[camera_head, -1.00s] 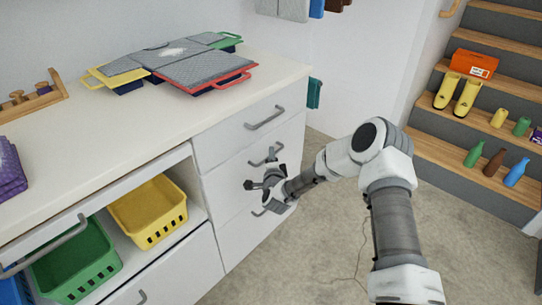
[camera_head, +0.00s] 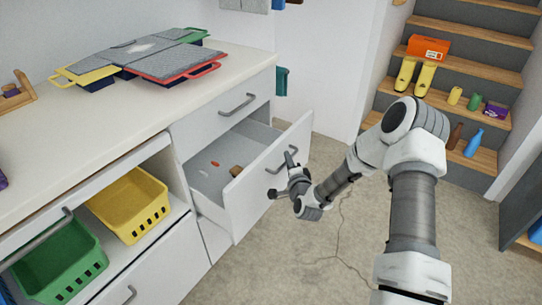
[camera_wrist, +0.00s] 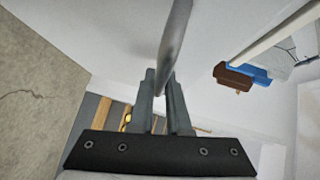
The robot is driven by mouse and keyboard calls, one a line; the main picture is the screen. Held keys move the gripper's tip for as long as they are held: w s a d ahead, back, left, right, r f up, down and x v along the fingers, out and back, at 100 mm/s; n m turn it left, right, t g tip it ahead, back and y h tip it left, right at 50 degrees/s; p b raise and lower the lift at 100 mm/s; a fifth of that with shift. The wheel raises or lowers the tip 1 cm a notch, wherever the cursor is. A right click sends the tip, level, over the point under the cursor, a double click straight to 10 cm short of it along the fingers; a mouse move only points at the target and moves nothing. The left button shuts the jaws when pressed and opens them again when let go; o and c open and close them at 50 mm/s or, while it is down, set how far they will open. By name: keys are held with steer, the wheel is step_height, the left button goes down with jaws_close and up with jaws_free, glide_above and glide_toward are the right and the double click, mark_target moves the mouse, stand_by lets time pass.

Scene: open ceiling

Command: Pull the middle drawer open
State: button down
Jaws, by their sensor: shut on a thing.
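The middle drawer (camera_head: 262,178) of the white cabinet stands pulled well out. Its grey interior shows, with a small brown block (camera_head: 236,171) and a flat orange-red item (camera_head: 215,163) inside. My gripper (camera_head: 288,172) is at the drawer front, shut on its grey bar handle (camera_head: 283,158). In the wrist view the handle (camera_wrist: 175,45) runs between my two fingers (camera_wrist: 160,95). The bottom drawer below is mostly hidden by the open one.
The top drawer (camera_head: 225,120) is shut. Yellow (camera_head: 130,203) and green (camera_head: 60,262) baskets sit in the cabinet's open shelf at left. Folded mats with coloured frames (camera_head: 140,62) lie on the counter. Bare floor (camera_head: 330,240) lies right of the drawer; stairs (camera_head: 450,110) stand beyond.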

steer(key=s+d, duration=1)
steer(key=d, duration=0.3)
steer(key=shift+s+d, duration=0.35)
steer(key=shift+s, duration=0.05)
steer(key=c, duration=0.9)
jaws_free()
steer(key=shift+s+d+r+p, duration=0.4)
steer(key=shift+s+p, duration=0.2)
steer(key=shift+s, duration=2.25)
steer(key=shift+s+d+r+p, duration=0.25)
steer(key=shift+s+r+p, duration=0.3)
steer(key=shift+s, duration=2.3)
steer(key=shift+s+d+r+p, duration=0.35)
steer(key=shift+s+p, duration=0.3)
steer(key=shift+s, duration=2.2)
